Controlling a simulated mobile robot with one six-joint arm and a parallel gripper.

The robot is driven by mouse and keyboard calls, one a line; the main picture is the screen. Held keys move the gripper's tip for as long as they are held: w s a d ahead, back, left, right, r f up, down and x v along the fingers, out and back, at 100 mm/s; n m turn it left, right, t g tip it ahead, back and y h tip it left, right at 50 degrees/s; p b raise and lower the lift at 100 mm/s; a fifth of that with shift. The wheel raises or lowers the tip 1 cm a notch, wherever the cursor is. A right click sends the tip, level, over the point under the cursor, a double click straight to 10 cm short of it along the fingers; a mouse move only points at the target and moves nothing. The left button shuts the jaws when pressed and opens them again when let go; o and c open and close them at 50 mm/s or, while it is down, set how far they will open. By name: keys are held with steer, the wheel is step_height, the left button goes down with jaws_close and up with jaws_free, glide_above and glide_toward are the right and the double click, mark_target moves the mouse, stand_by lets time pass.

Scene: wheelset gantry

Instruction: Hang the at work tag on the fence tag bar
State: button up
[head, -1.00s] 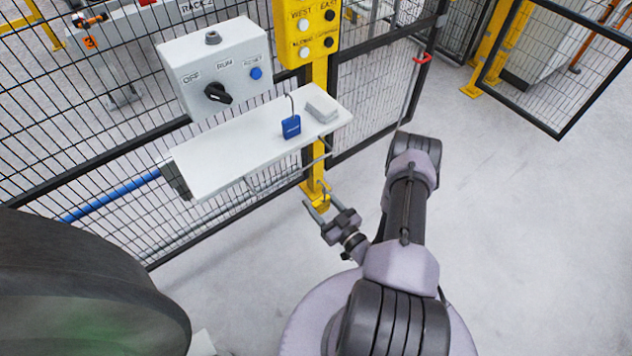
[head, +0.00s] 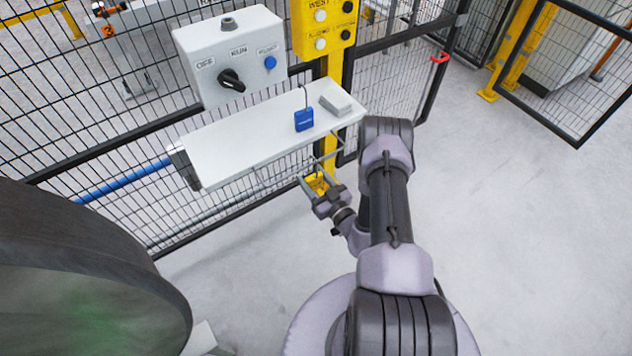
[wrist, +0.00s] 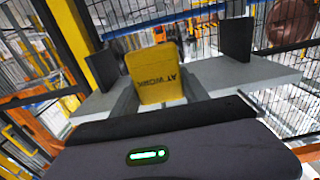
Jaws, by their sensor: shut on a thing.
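The yellow tag (wrist: 158,72) reads AT WORK, upside down in the wrist view. It sits between the grey fingers of my gripper (wrist: 160,88), which is shut on it. In the head view my gripper (head: 316,186) is low, below the right end of the white shelf and in front of the yellow post. Yellow shows between its fingers there, but I cannot tell tag from post base. Thin rods show under the shelf's right end; I cannot tell whether one is the fence tag bar. The tag's loop is not visible.
The white shelf (head: 250,143) holds a blue tag (head: 304,120) with a cord and a grey block (head: 336,103). A switch box (head: 230,58) and yellow button panel (head: 322,28) stand above it. Mesh fence runs behind; open floor (head: 480,220) lies right.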

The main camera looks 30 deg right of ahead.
steer(key=shift+f, duration=0.35)
steer(key=o, duration=1.5)
